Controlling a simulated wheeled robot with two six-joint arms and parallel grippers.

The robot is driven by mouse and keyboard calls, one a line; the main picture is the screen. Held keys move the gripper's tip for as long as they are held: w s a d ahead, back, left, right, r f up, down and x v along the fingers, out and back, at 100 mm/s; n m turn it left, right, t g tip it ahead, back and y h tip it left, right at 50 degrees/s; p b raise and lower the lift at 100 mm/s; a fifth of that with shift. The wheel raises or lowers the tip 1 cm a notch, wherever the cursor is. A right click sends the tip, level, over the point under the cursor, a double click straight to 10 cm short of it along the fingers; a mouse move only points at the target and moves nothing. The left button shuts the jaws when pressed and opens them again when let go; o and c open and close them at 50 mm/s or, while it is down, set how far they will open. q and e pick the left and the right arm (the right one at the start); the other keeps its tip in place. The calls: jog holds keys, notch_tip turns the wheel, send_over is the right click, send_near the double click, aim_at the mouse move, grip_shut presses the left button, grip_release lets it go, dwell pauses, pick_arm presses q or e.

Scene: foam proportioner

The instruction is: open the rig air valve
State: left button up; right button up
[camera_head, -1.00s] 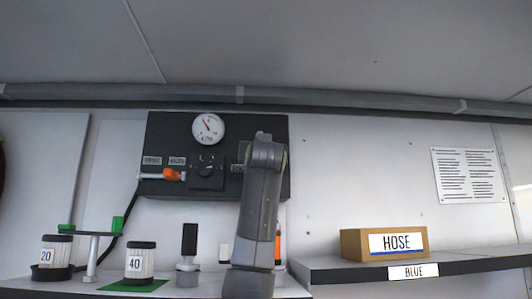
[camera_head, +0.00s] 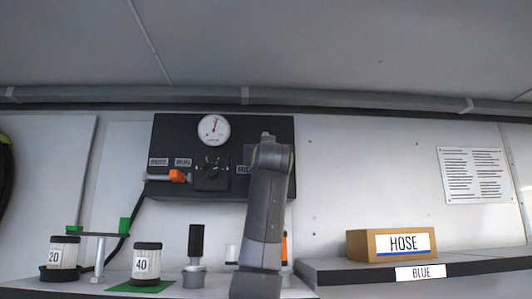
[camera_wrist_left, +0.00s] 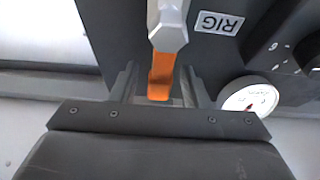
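The rig air valve shows in the left wrist view as a silver lever with an orange end (camera_wrist_left: 162,75), beside the RIG label (camera_wrist_left: 219,22). My left gripper (camera_wrist_left: 160,92) has its two fingers on either side of the orange end, with narrow gaps seeming to show. In the head view my left arm stands in front of the right part of the dark panel (camera_head: 222,133) and hides the rig valve and most of its label. The gauge (camera_head: 214,129) needle points up, slightly right. My right gripper is not in view.
Another orange-handled valve (camera_head: 179,176) lies sideways at the panel's left, near a black knob (camera_head: 212,172). Below stand the 20 canister (camera_head: 64,256), the 40 canister (camera_head: 147,262) and a black-topped fitting (camera_head: 195,246). A HOSE box (camera_head: 362,243) sits on the right shelf.

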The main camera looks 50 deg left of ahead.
pick_arm(q)
jog(key=b+v, duration=1)
jog(key=v, duration=0.7)
jog(key=shift+s+d+f, duration=0.1)
